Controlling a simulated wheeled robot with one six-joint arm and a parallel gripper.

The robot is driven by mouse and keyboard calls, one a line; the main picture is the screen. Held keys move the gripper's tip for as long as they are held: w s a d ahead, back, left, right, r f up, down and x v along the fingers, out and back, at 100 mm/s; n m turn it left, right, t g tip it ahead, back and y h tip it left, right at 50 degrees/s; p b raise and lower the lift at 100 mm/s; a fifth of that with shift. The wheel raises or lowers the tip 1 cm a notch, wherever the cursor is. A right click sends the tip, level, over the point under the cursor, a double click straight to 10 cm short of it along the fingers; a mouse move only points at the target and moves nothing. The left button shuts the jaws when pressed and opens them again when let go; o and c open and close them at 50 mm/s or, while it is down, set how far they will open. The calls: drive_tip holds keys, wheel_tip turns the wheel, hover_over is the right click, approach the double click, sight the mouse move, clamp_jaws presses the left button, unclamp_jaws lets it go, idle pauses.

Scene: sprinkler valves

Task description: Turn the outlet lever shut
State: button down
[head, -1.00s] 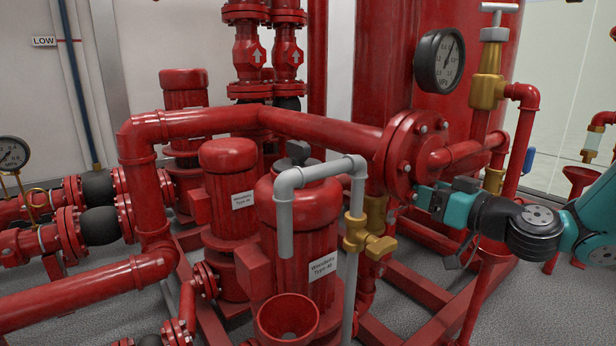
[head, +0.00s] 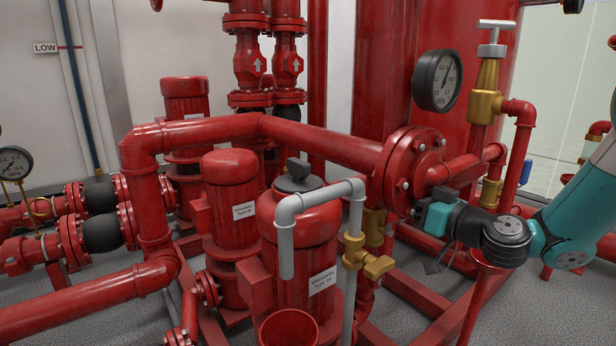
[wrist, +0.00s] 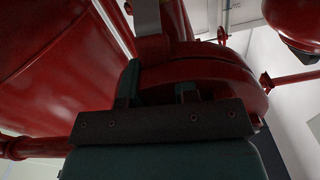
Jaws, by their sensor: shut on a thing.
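My gripper (head: 418,212) is at the right of the head view, just below the large red bolted flange (head: 403,170). In the wrist view its two dark fingers (wrist: 158,92) stand a little apart, close against a red flange (wrist: 215,75). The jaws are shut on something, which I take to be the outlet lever. The lever is hidden by the fingers and flange, so its angle cannot be told. A brass valve body (head: 373,228) shows left of the gripper, partly behind the grey pipe. A pale metal piece (wrist: 152,22) shows beyond the fingers in the wrist view.
A grey bent pipe (head: 285,240) with a brass tap (head: 372,264) stands in front, left of the gripper. A red funnel (head: 288,330) is below it. A pressure gauge (head: 437,80), a T-handled brass valve (head: 486,100) and a blue handle (head: 526,172) crowd the right.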

drive_tip(key=shift+w+d+f+m+p, duration=0.15)
drive_tip(key=shift+w+d+m+p, duration=0.2)
drive_tip(key=shift+m, duration=0.25)
drive_tip(key=shift+w+d+f+m+p, duration=0.15)
drive_tip(key=shift+d+m+p, duration=0.1)
drive_tip(key=shift+d+m, duration=0.25)
drive_tip(key=shift+a+r, duration=0.1)
drive_tip(key=shift+w+d+f+m+p, duration=0.25)
drive_tip(key=shift+d+m+p, duration=0.1)
drive_tip(key=shift+m, duration=0.35)
drive_tip(key=shift+w+d+f+m+p, duration=0.25)
drive_tip(key=shift+d+m+p, duration=0.1)
drive_tip(key=shift+m, duration=0.35)
drive_tip(key=shift+w+d+f+m+p, duration=0.25)
drive_tip(key=shift+d+f+m+p, duration=0.1)
drive_tip(key=shift+m, duration=0.25)
drive_tip(key=shift+w+d+f+m+p, duration=0.2)
drive_tip(key=shift+m+p, duration=0.15)
drive_tip(key=shift+m, duration=0.25)
